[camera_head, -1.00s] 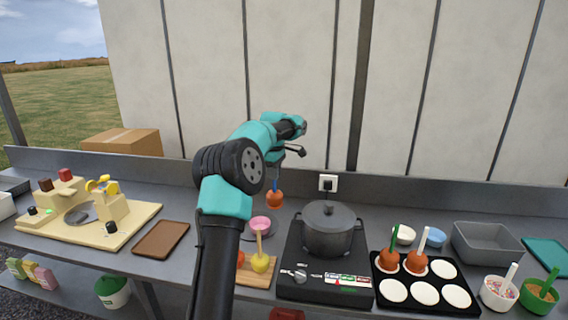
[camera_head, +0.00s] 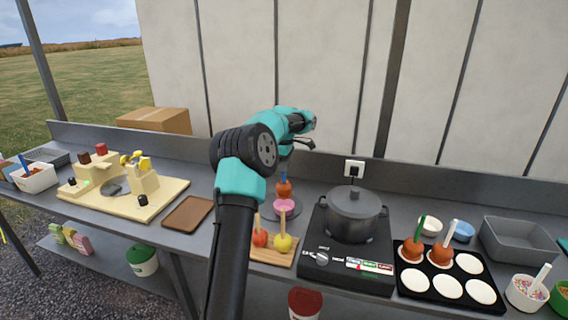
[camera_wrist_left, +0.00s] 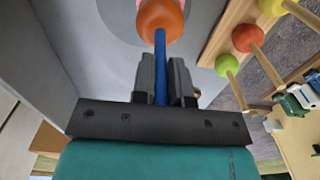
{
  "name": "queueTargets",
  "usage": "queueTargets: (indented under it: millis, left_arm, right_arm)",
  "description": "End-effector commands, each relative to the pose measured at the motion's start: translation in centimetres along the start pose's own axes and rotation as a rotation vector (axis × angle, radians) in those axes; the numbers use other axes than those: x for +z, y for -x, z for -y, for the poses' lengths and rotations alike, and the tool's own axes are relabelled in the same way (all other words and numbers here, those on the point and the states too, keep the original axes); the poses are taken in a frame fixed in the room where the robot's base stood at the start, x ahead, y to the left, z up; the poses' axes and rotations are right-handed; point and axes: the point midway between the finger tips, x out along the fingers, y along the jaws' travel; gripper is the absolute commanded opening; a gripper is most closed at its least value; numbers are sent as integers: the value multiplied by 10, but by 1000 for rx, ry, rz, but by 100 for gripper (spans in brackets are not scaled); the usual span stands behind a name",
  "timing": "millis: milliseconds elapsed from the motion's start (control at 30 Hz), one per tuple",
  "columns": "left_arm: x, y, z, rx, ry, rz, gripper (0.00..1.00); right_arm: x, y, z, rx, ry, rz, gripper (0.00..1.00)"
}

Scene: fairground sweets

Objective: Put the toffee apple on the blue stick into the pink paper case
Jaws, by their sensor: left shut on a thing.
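The toffee apple (camera_head: 284,188) is orange-brown on a blue stick (camera_head: 283,176) and hangs upright with the stick up. My left gripper (camera_head: 287,166) is shut on the blue stick; its fingers are partly hidden by my arm. In the left wrist view the fingers (camera_wrist_left: 162,82) grip the stick (camera_wrist_left: 160,60), with the apple (camera_wrist_left: 160,20) beyond their tips. The pink paper case (camera_head: 284,206) stands on a grey round plate (camera_head: 296,213) just below the apple. In the left wrist view only a sliver of pink shows behind the apple. I cannot tell whether they touch. My right gripper is out of view.
A wooden board (camera_head: 270,257) with several apples on sticks is in front of the case. A dark pot (camera_head: 353,215) on a hob stands to the right. A black tray (camera_head: 411,286) with two toffee apples is farther right. A brown tray (camera_head: 187,213) lies left.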

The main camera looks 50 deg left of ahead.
Motion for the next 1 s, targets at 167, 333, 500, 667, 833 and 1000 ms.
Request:
queueTargets:
  millis: [167, 333, 500, 667, 833, 1000]
  left_arm:
    - [0, -16, 0, -2, -1, 0, 0]
    - [0, -32, 0, -2, -1, 0, 0]
    - [0, -48, 0, -3, 0, 0, 0]
    - [0, -61, 0, -2, 0, -1, 0]
    - [0, -70, 0, -1, 0, 0, 0]
    - [0, -73, 0, 0, 0, 0, 0]
  right_arm:
    - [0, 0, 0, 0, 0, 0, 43]
    - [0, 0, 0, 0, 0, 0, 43]
    - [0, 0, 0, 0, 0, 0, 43]
    - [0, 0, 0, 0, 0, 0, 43]
    - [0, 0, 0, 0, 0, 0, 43]
    - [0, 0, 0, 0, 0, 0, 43]
